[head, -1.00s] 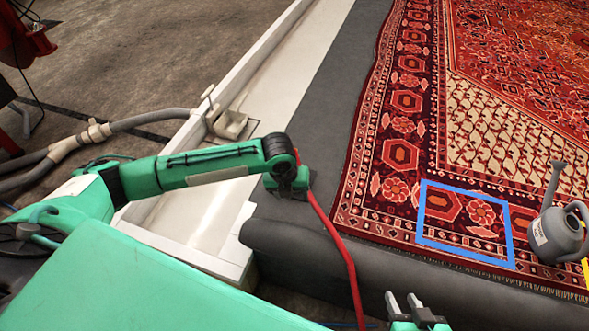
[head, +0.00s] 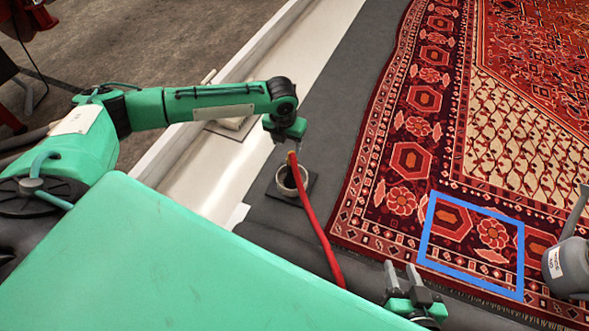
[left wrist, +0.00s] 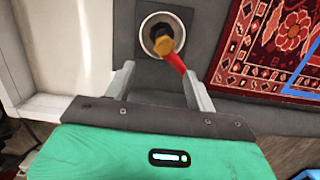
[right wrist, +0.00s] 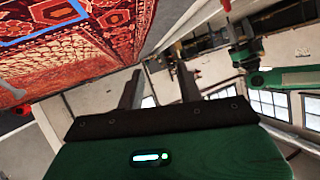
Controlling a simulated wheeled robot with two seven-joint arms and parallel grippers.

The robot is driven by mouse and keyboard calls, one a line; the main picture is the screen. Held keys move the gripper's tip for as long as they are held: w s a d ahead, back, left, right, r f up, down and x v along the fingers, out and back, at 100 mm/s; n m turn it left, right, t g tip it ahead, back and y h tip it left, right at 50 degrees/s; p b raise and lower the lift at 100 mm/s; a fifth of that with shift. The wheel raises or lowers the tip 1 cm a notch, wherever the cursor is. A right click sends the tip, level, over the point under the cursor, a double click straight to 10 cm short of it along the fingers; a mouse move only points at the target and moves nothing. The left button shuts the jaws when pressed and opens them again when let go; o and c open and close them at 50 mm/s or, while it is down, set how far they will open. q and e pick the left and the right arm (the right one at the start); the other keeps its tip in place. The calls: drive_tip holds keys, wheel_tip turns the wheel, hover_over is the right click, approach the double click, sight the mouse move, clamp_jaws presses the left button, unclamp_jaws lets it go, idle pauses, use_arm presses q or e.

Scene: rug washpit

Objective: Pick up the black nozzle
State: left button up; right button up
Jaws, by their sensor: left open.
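The black nozzle (left wrist: 160,32) stands in a round light cup (head: 289,178), with a brass hex fitting (left wrist: 163,46) and a red hose (head: 318,225) at its upper end. In the head view the nozzle itself is mostly hidden inside the cup. My left gripper (left wrist: 158,70) is open and empty; the nozzle and cup lie beyond its fingertips, roughly between the finger lines. In the head view the left gripper (head: 287,135) is above the cup in the picture. My right gripper (head: 402,268) is open and empty near the rug's front edge.
The cup stands on a dark square plate (head: 268,203) on grey flooring. A patterned red rug (head: 400,170) with a blue square outline (head: 428,225) lies to the right. A grey watering can (head: 566,262) stands at the right edge. A pale channel (head: 215,165) runs along the left.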

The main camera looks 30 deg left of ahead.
sight(289, 155)
use_arm(q)
drive_tip(key=f, duration=0.4)
drive_tip(key=f+b, duration=0.1)
drive_tip(key=f, duration=0.1)
drive_tip(key=shift+w, duration=0.35)
drive_tip(key=shift+f, duration=0.45)
drive_tip(key=f, duration=0.1)
drive_tip(key=w+f+b, duration=0.1)
drive_tip(key=f, duration=0.1)
drive_tip(key=f+b, duration=0.1)
drive_tip(key=shift+w+d+f, duration=0.15)
drive_tip(key=shift+d+f, duration=0.05)
drive_tip(key=shift+d, duration=0.1)
drive_tip(key=shift+f, duration=0.2)
drive_tip(key=c, duration=1.1)
use_arm(e)
drive_tip(key=w+r+t, duration=0.2)
drive_tip(key=r+t, duration=0.2)
drive_tip(key=r, duration=0.2)
drive_tip(key=w+d+r+t+y, duration=0.1)
drive_tip(key=w+r+t, duration=0.1)
drive_tip(key=r+t, duration=0.2)
drive_tip(key=shift+w+d+r+m+t+y, duration=0.15)
drive_tip(key=shift+w+r+m+t+y, duration=0.2)
drive_tip(key=shift+r, duration=0.55)
drive_tip(key=shift+s, duration=0.1)
